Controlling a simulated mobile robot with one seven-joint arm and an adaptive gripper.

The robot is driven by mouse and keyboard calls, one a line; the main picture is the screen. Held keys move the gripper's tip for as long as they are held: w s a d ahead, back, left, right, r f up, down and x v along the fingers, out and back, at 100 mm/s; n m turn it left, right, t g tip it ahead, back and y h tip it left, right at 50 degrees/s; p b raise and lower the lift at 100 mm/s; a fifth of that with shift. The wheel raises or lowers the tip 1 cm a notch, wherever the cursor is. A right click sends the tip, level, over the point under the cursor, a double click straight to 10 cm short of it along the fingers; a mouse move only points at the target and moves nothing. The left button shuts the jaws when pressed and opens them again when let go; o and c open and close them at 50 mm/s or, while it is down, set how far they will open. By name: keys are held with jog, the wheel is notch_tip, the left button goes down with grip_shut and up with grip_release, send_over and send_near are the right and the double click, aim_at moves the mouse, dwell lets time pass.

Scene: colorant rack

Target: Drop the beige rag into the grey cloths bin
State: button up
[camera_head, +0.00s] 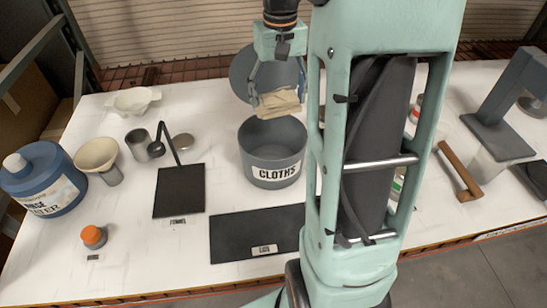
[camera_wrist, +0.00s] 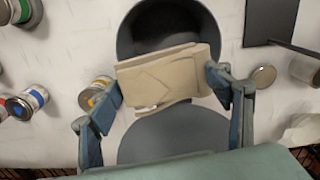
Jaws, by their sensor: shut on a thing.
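The beige rag (camera_head: 279,103) is a folded cloth held in my gripper (camera_head: 277,88). In the wrist view the rag (camera_wrist: 165,75) spans between the two fingers of my gripper (camera_wrist: 165,82), which are shut on its sides. The grey cloths bin (camera_head: 273,172) is an open round tub labelled CLOTHS on the white table. The rag is above the bin's back rim in the head view. In the wrist view the bin (camera_wrist: 126,42) lies beyond the rag, which covers part of its opening. The inside that shows is empty.
A round grey lid (camera_head: 246,72) is behind the bin. A black mat (camera_head: 240,236) lies in front of it. A black plate with a post (camera_head: 180,190), a metal cup (camera_head: 138,142) and a blue jug (camera_head: 42,180) stand left. My arm hides part of the table right.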

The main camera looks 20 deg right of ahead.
notch_tip(320, 180, down, 4)
jog(key=shift+r+b, duration=0.25)
jog(key=shift+b, duration=0.8)
jog(key=o, duration=1.2)
jog(key=shift+r, duration=0.1)
notch_tip(320, 180, up, 12)
